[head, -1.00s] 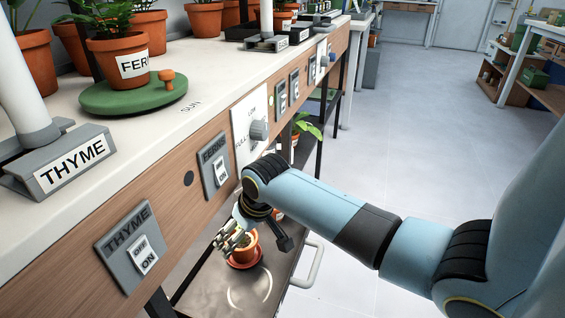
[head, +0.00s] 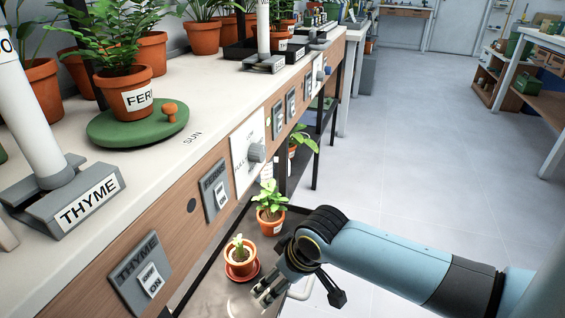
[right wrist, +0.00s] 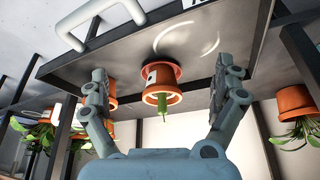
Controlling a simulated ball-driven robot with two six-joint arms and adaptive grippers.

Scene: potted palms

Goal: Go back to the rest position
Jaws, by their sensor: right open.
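My right gripper (head: 266,294) is open and empty in the head view, low at the right of the bench front, over the lower metal shelf. In the right wrist view its two fingers (right wrist: 166,98) stand wide apart, with a small potted plant (right wrist: 161,82) seen between them and beyond, apparently untouched. That small pot on a saucer also shows in the head view (head: 240,262), just left of the gripper. My left gripper is out of view.
The bench front carries a THYME switch (head: 141,273), a FERNS switch (head: 215,191) and a dial (head: 256,152). A fern pot (head: 139,103) stands on a green turntable (head: 138,124). Another potted plant (head: 270,218) is on the lower shelf. The floor (head: 420,150) to the right is clear.

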